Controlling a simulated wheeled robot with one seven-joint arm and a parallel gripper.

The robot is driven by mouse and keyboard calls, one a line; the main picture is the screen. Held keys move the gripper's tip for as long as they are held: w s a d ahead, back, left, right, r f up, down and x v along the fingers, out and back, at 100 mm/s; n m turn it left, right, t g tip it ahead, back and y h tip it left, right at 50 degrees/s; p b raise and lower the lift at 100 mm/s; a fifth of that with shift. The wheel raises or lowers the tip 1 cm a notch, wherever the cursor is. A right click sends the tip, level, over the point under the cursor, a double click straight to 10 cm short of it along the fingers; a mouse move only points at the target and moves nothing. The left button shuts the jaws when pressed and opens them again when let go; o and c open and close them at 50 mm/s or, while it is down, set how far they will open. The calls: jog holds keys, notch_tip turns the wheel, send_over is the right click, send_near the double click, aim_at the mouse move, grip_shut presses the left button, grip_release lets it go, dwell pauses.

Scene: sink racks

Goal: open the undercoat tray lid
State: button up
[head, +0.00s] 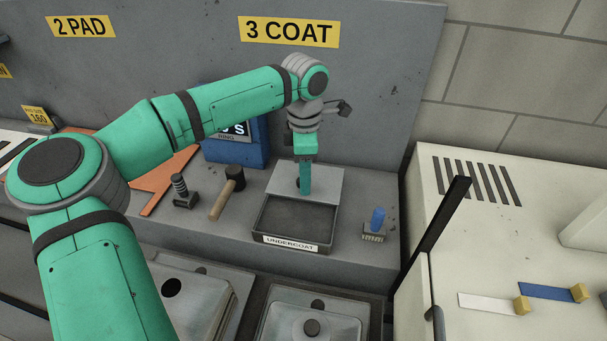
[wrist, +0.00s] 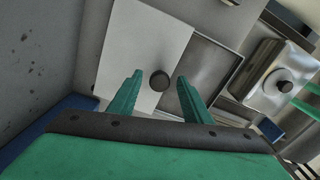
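The undercoat tray (head: 292,243) is a dark, shallow tray with a white UNDERCOAT label on its front. Its pale flat lid (head: 328,185) lies over the rear part, and the front of the tray is uncovered. In the wrist view, the lid (wrist: 130,50) has a dark round knob (wrist: 160,81), with the open tray (wrist: 210,75) to its right. My gripper (head: 304,192) points down over the lid. In the wrist view my gripper (wrist: 158,88) is open, its fingers on either side of the knob with gaps showing. I cannot tell whether the fingertips reach knob height.
A blue display box (head: 235,145) is behind. Lidded metal basins (head: 345,330) lie in front; a pale cabinet (head: 500,230) is at right.

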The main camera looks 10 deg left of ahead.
jog(key=shift+w+r, duration=0.15)
jog(key=shift+r, duration=0.25)
notch_tip(320, 180, up, 10)
dwell(0.3)
jog(key=shift+d, duration=0.1)
